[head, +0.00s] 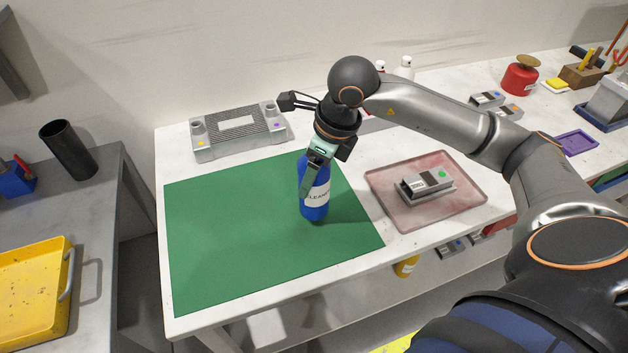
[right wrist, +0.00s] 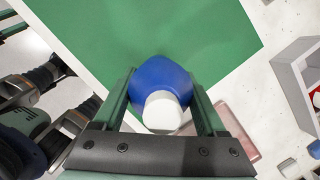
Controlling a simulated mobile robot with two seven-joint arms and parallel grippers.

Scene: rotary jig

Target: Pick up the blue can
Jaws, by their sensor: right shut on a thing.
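The blue can (head: 317,206) has a white label with dark lettering and stands upright at the right part of the green mat (head: 230,230). My right gripper (head: 312,178) comes down on it from above and is shut on it, with a finger along its side. In the right wrist view the can (right wrist: 160,76) sits between the two fingers, its white cap (right wrist: 162,112) facing the camera. I cannot tell whether its base touches the mat. My left gripper is not in view.
A grey ribbed fixture (head: 238,133) stands behind the mat. A reddish tray (head: 385,190) with a metal block (head: 427,184) lies to the right. White bottles (head: 404,68) stand behind my right arm. A yellow tray (head: 35,300) is on the left bench. The mat's left part is clear.

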